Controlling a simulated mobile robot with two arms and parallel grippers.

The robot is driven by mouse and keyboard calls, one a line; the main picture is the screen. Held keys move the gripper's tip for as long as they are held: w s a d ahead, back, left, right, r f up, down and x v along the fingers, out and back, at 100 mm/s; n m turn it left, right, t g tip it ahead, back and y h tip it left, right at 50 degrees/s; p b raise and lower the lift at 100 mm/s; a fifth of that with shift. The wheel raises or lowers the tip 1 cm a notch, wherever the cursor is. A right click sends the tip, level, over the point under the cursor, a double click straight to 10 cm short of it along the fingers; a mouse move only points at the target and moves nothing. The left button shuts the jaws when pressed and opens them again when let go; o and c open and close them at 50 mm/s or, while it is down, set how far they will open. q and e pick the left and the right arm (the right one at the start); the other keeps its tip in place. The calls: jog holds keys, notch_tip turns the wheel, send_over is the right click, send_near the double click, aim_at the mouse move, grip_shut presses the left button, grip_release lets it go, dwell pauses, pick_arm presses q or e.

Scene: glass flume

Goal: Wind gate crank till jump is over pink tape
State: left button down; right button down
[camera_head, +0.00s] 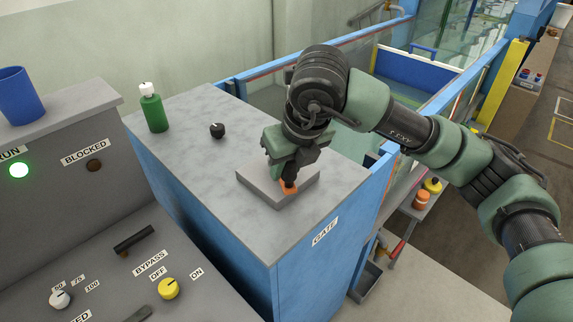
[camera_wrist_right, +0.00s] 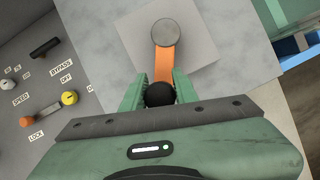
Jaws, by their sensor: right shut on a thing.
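The gate crank is an orange arm (camera_head: 289,187) on a square grey plinth (camera_head: 255,188), on top of the blue cabinet marked GATE. In the right wrist view the orange arm (camera_wrist_right: 165,65) runs from a round grey hub (camera_wrist_right: 178,33) to a black knob (camera_wrist_right: 159,93). My right gripper (camera_head: 281,174) reaches down over the plinth; its two green fingers (camera_wrist_right: 159,88) are shut on the knob. In the head view it hides much of the crank. The glass flume (camera_head: 455,32) with water stands at the upper right. I cannot make out the jump or pink tape. My left gripper is out of view.
A green bottle (camera_head: 153,110) and a small black knob (camera_head: 217,130) stand on the cabinet top. At the left is a control panel with a lit green RUN lamp (camera_head: 19,170), a dark BLOCKED lamp (camera_head: 95,165) and a yellow knob (camera_head: 169,288). A blue cup (camera_head: 20,95) stands above it.

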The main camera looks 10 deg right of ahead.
jog(key=shift+w+d+f+n+b, duration=0.1)
jog(key=shift+d+f+n+b, duration=0.15)
jog(key=shift+b, duration=0.7)
jog(key=shift+d+r+n, duration=0.1)
jog(key=shift+n, duration=0.15)
jog(key=shift+r+y, duration=0.15)
jog(key=shift+y, duration=0.15)
jog(key=c, duration=1.1)
grip_release()
jog(key=shift+r, duration=0.1)
jog(key=b+v, duration=0.2)
jog(key=v, duration=0.5)
jog(key=shift+r, duration=0.25)
